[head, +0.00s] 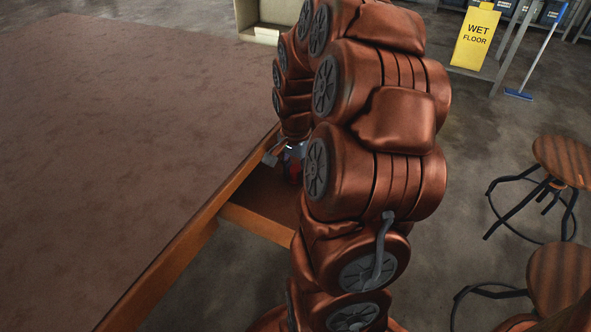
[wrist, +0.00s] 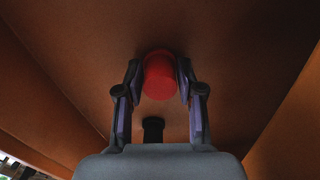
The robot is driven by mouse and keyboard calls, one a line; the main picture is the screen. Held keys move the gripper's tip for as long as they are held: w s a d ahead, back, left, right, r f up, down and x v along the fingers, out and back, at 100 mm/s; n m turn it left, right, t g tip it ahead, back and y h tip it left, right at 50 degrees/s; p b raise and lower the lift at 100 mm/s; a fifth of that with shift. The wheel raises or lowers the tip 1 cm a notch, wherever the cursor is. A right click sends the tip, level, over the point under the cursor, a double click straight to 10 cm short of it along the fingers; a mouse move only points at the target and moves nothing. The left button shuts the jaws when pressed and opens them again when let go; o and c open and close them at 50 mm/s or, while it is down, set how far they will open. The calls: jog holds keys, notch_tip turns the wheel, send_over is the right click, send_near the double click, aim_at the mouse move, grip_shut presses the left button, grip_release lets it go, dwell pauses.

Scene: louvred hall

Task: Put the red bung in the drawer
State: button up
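The red bung (wrist: 160,75) is between the two fingertips of my gripper (wrist: 159,80) in the wrist view. The fingertips lie close against its left and right sides, and the gripper looks shut on it. Bung and fingers are inside the open drawer (head: 262,192), over its brown floor. The drawer's floor and side walls (wrist: 40,85) fill most of the wrist view. Whether the bung touches the floor is hard to tell. In the head view my arm hides most of the gripper; a little of it and some red show at the drawer.
The broad brown tabletop (head: 110,130) fills the left, with the drawer out from its right edge. Two stools (head: 565,160) stand at the right. A yellow wet floor sign (head: 474,38) and a blue broom (head: 519,94) are at the back right.

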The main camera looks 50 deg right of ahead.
aim_at(296, 169)
jog(key=shift+o, duration=1.4)
notch_tip(296, 169, up, 12)
jog(key=p, duration=0.2)
jog(key=s+a+n, duration=0.2)
jog(key=a+n, duration=0.1)
jog(key=a, duration=0.2)
jog(key=s+a+f+n+g, duration=0.1)
jog(key=s+a+n, duration=0.1)
jog(key=a, duration=0.4)
jog(key=s+a+n, duration=0.1)
jog(key=a+n, duration=0.2)
jog(key=a, duration=0.3)
jog(key=shift+s+a+f+n, duration=0.1)
jog(key=shift+s+f+n, duration=0.1)
jog(key=shift+s+n, duration=0.2)
jog(key=s+a+f+n+g, duration=0.2)
jog(key=s+a+n, duration=0.5)
jog(key=s, duration=0.4)
jog(key=shift+s+a+f, duration=0.15)
jog(key=shift+a+f, duration=0.4)
jog(key=shift+a, duration=0.05)
